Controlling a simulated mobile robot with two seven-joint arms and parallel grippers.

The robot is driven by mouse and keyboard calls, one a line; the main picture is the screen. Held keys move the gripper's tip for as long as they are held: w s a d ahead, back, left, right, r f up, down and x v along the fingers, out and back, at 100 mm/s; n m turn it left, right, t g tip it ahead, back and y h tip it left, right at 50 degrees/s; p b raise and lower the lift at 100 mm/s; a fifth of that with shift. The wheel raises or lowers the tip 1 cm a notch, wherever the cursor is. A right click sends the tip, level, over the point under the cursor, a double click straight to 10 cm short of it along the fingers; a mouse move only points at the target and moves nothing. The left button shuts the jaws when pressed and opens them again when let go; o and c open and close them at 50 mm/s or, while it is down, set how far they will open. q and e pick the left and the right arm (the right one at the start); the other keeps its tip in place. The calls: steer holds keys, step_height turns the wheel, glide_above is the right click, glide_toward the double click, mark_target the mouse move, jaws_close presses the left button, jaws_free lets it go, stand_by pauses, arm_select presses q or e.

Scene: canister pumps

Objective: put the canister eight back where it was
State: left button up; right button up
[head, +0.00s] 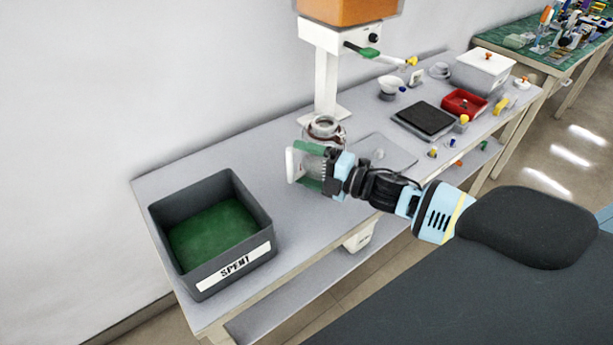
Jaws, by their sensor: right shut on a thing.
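My right gripper (309,165) reaches in from the right over the white table. It is shut on a pale canister (293,165), whose white side shows past the green fingers; the fingers and hand hide most of it, and I cannot read a number on it. The canister is at the table's front half, just in front of a clear glass jar with a reddish-brown band (325,129). I cannot tell whether the canister touches the table. My left gripper is not in view.
A grey bin marked SPENT (272,227), with a bare green floor, stands at the left end. A white pump stand (326,75) with an orange top rises behind the jar. A black-topped scale (425,118), a red tray (465,102) and a white box (483,72) are at right.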

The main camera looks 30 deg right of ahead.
mark_target(299, 174)
steer(key=shift+f, duration=1.8)
steer(key=shift+f, duration=0.1)
steer(key=shift+f+b, duration=0.15)
steer(key=shift+b, duration=0.2)
steer(key=o, duration=1.1)
steer(key=shift+c, duration=0.2)
steer(key=shift+r, duration=0.35)
steer(key=v, duration=1.2)
steer(key=shift+f+b, duration=0.15)
steer(key=shift+b, duration=0.15)
